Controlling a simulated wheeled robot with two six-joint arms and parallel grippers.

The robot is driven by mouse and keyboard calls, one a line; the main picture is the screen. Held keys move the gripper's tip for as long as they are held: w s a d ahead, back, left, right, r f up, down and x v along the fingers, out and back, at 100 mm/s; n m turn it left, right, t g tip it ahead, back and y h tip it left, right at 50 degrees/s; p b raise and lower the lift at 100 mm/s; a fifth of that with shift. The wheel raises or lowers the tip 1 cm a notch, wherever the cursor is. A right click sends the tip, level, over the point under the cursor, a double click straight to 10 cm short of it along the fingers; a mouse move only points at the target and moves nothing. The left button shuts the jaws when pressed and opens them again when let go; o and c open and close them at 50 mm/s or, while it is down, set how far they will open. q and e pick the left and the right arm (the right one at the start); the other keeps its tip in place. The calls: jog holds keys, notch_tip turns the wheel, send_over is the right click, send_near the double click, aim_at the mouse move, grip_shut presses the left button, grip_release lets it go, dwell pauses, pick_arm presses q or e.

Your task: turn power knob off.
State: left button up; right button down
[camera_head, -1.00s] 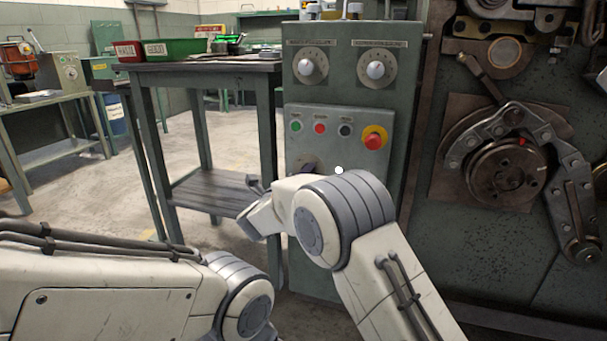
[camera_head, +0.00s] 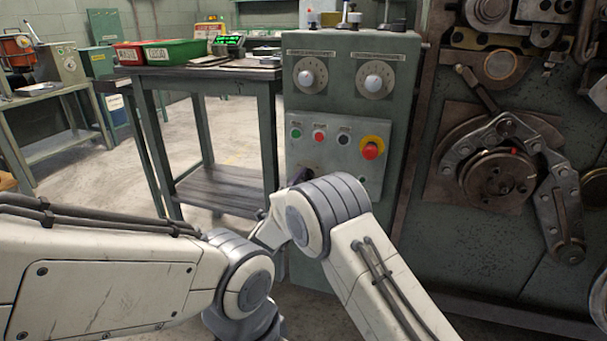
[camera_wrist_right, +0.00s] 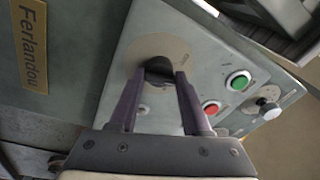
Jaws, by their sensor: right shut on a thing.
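The power knob is a black knob (camera_wrist_right: 160,66) on a round tan plate on the control panel, seen in the right wrist view. My right gripper (camera_wrist_right: 158,80) is shut on it, with one purple-grey finger on each side. In the head view, the dark knob (camera_head: 301,174) shows partly at the lower left of the panel (camera_head: 350,178). My right wrist and forearm hide much of the gripper there. My left arm comes in from the left at the bottom, and its gripper is not in view.
Green (camera_head: 296,133), red (camera_head: 319,137) and black (camera_head: 343,138) buttons and a red emergency stop (camera_head: 370,149) sit above the knob. Two dials (camera_head: 310,75) are higher up. A dark table (camera_head: 205,72) stands left of the cabinet; coiler machinery (camera_head: 497,178) is at right.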

jog(key=n+y+p, duration=0.1)
jog(key=n+p, duration=0.2)
jog(key=n, duration=0.1)
jog(key=shift+s+f+n, duration=0.1)
jog(key=shift+n, duration=0.3)
jog(key=shift+f+n+p, duration=0.1)
jog(key=shift+n+p, duration=0.55)
jog(key=shift+n, duration=0.95)
jog(key=shift+c, duration=2)
grip_release()
jog(key=shift+d, duration=0.1)
jog(key=shift+t, duration=0.3)
